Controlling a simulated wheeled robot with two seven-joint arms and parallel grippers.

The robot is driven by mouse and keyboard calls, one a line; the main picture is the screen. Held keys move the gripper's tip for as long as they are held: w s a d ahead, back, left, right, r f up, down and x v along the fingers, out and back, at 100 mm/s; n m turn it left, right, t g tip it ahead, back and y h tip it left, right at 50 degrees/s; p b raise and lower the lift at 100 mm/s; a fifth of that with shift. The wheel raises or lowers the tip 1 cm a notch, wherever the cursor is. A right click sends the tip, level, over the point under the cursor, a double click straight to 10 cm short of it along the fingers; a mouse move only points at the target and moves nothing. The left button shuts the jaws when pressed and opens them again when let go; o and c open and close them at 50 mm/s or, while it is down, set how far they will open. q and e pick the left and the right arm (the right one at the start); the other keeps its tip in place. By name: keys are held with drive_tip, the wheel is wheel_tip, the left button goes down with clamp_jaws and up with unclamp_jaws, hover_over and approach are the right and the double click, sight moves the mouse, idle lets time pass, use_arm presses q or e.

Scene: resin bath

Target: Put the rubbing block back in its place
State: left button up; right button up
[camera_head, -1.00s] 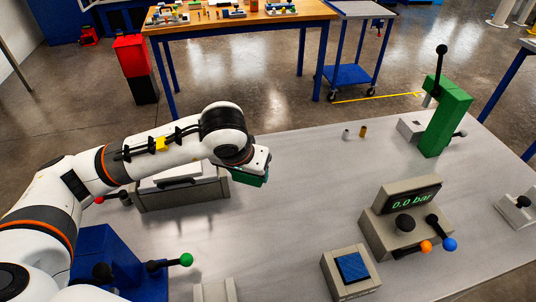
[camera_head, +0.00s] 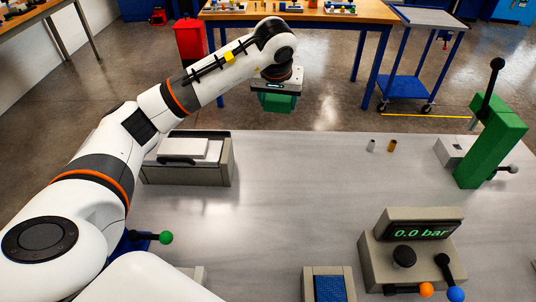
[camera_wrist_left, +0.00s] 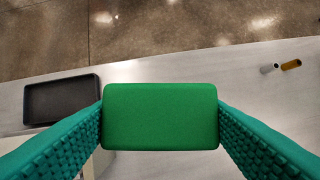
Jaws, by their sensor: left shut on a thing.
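A green block with rounded corners, the rubbing block as it appears, is between the two teal textured fingers in the left wrist view (camera_wrist_left: 160,115). My left gripper (camera_head: 277,103) is shut on it and holds it up near the far edge of the grey table (camera_head: 290,190). In the head view the green of block and fingers runs together. A shallow dark tray (camera_wrist_left: 61,99) shows at the left in the wrist view, apart from the block. My right gripper is not in view.
A grey box with a white slab (camera_head: 190,150) stands left of the table's middle. Two small cylinders, one grey (camera_head: 371,146) and one brown (camera_head: 392,146), stand at the far right. A green lever press (camera_head: 490,150), a gauge box (camera_head: 415,255) and a blue pad (camera_head: 330,288) stand rightward. The table's middle is clear.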

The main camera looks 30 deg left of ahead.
use_arm(q)
drive_tip(key=n+b, duration=0.2)
drive_tip(key=b, duration=0.4)
hover_over(265, 148)
drive_tip(key=s+d, duration=0.1)
wheel_tip(265, 148, down, 9)
drive_tip(key=shift+y, duration=0.3)
drive_tip(key=f, duration=0.6)
drive_tip(key=shift+s+a+f+p, duration=0.1)
drive_tip(key=shift+s+f+p, duration=0.15)
drive_tip(key=shift+p, duration=0.1)
wheel_tip(265, 148, down, 4)
drive_tip(key=shift+w+f, duration=0.1)
drive_tip(key=shift+f, duration=0.2)
drive_tip(key=o, duration=1)
drive_tip(key=shift+c, duration=0.2)
